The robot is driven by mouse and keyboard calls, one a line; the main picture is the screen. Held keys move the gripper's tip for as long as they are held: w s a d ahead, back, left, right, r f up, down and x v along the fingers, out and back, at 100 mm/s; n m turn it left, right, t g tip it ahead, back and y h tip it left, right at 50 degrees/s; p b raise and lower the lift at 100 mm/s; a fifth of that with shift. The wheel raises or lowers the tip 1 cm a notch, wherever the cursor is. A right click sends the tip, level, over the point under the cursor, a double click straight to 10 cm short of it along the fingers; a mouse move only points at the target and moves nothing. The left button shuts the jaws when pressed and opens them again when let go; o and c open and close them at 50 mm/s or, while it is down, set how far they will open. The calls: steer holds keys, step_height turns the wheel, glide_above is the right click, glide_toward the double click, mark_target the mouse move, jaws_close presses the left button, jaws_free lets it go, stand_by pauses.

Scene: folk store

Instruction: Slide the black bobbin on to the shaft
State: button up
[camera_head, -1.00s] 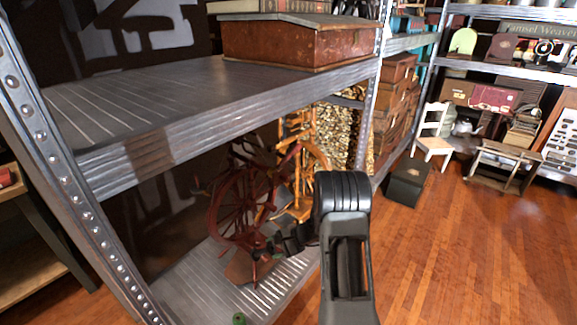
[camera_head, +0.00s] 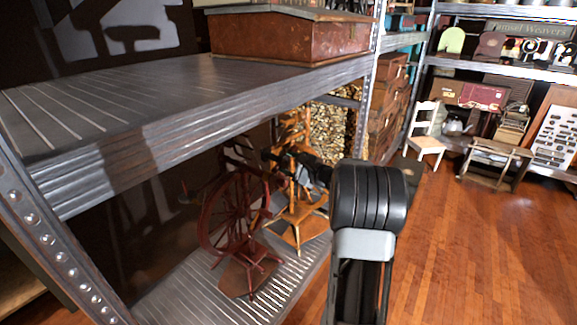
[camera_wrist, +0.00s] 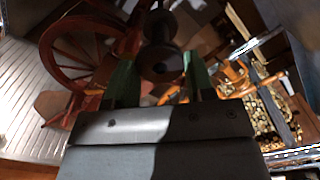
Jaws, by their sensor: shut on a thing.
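My gripper (camera_wrist: 161,84) is shut on the black bobbin (camera_wrist: 160,58), which sits between its two green fingers in the wrist view. In the head view the gripper is partly hidden by my arm, and the dark bobbin (camera_head: 270,157) is hard to make out. It is held up near the dark red spinning wheel (camera_head: 236,212) and in front of the lighter wooden spinning wheel (camera_head: 298,222). The dark red wheel (camera_wrist: 78,55) also shows at the left in the wrist view. I cannot make out the shaft clearly, nor whether the bobbin touches it.
Both spinning wheels stand on the lower metal shelf (camera_head: 200,290). The upper shelf (camera_head: 140,110) overhangs them, with a brown wooden box (camera_head: 285,42) on it. A metal upright (camera_head: 50,245) stands at the left. The wooden floor (camera_head: 480,240) at the right is clear.

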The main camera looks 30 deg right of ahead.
mark_target(280, 158)
steer(key=p+x, duration=0.1)
steer(key=x, duration=0.1)
steer(key=shift+w+a+r, duration=0.1)
steer(key=shift+w+a, duration=0.05)
steer(key=shift+w, duration=0.15)
steer(key=shift+s, duration=0.1)
steer(key=shift+w+a+b, duration=0.2)
steer(key=shift+w+b, duration=0.15)
steer(key=shift+b, duration=0.05)
steer(key=shift+w+a, duration=0.1)
steer(key=shift+w, duration=0.05)
steer(key=shift+b, duration=0.4)
stand_by(0.4)
steer(key=shift+b+x, duration=0.75)
steer(key=shift+x, duration=4.3)
steer(key=shift+w, duration=0.1)
